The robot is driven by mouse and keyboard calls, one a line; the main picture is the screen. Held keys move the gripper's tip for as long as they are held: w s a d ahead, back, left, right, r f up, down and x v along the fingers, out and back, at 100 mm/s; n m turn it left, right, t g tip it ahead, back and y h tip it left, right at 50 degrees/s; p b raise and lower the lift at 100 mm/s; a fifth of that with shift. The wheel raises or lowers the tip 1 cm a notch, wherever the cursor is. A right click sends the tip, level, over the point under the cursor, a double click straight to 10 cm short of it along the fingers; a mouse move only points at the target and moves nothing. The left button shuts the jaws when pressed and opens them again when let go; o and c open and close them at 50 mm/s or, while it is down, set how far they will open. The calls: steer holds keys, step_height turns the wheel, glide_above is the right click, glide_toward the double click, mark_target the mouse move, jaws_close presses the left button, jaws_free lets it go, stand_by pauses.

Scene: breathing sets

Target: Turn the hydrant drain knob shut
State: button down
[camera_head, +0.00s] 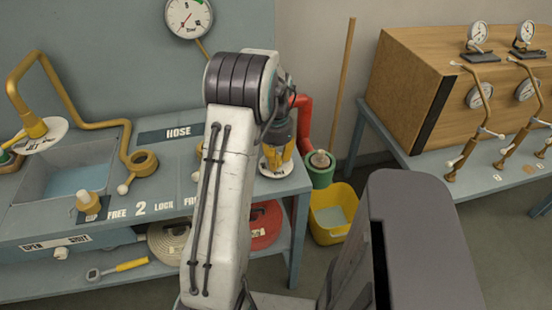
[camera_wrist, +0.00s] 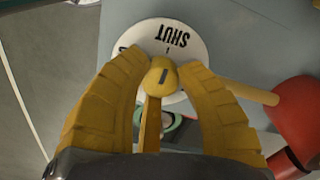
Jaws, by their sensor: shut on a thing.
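The yellow drain knob (camera_wrist: 162,78) has a short dark mark on its top and sits over a round white dial (camera_wrist: 178,38). The dial carries the word SHUT, upside down in the wrist view; the mark points roughly towards it. Other lettering is partly hidden by the left finger. My gripper (camera_wrist: 164,62) has its two ribbed yellow fingers on either side of the knob, shut on it. In the head view my gripper (camera_head: 276,156) points down over the dial (camera_head: 274,172) at the bench's right end; the knob is hidden there.
A red pipe (camera_head: 304,118) stands close right of my gripper, with a green outlet (camera_head: 320,170) above a yellow bucket (camera_head: 334,214). A sink (camera_head: 66,180) and brass pipe lie left. A wooden cabinet (camera_head: 440,80) with gauges stands right.

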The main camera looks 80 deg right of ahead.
steer(key=shift+f, duration=0.1)
steer(key=c, duration=0.8)
jaws_free()
step_height(320, 180, up, 12)
steer(key=shift+r, duration=0.1)
stand_by(0.8)
